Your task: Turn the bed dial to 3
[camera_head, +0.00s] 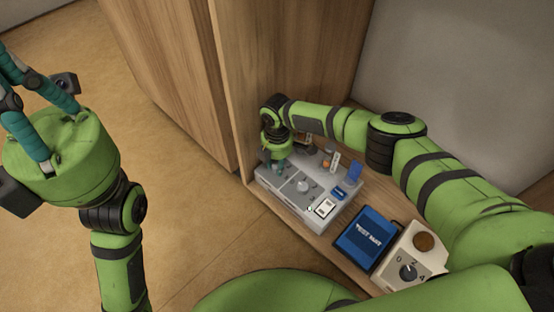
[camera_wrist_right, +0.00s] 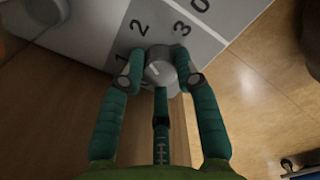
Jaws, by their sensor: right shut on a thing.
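A grey console (camera_head: 285,200) sits on the wooden surface, with a grey knob (camera_head: 303,186) near its middle. My right gripper (camera_head: 275,166) reaches down at the console's far left part. In the right wrist view my right gripper (camera_wrist_right: 158,72) is shut on a small silver dial (camera_wrist_right: 160,68), with a finger on either side. The numerals 1, 2 and 3 stand around this dial, and a 0 lies further right. A pale mark shows on the dial's top, but I cannot tell which numeral it faces. My left gripper (camera_head: 25,105) is at the upper left; its fingertips leave the frame.
A blue box (camera_head: 367,238) and a beige unit (camera_head: 425,262) with its own numbered dial (camera_head: 408,272) stand nearer, to the console's right. Small blue and orange items sit on the console. A wooden panel (camera_head: 235,90) rises behind it. The floor at left is clear.

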